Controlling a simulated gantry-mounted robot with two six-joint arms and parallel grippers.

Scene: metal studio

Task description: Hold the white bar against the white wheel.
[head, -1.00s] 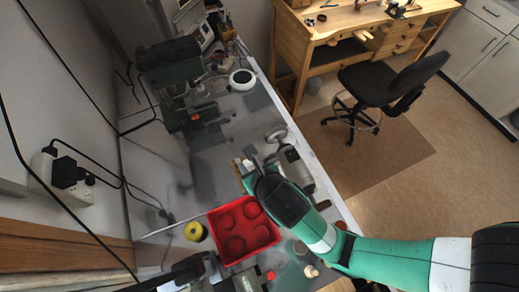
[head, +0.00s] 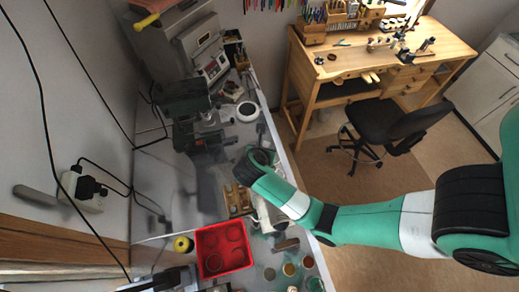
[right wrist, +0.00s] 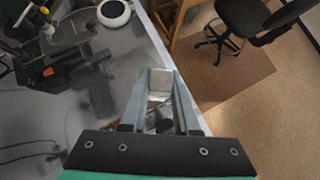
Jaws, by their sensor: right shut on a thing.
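My right gripper (head: 262,135) reaches over the bench from the right. In the right wrist view its fingers (right wrist: 160,95) are shut on a pale block, which I take as the white bar (right wrist: 159,84). A round white thing with a grey middle, which may be the white wheel (head: 247,111), stands on the bench beyond the gripper. It also shows at the top of the right wrist view (right wrist: 114,12), with a clear gap between it and the bar. My left gripper (head: 165,281) is a dark shape at the bottom edge; its fingers are unclear.
A dark green machine (head: 187,105) stands left of the round white thing. A red tray (head: 222,250) and a yellow-topped round thing (head: 183,244) are near. Small jars (head: 289,269) stand at the front right. Some grey bench top is bare.

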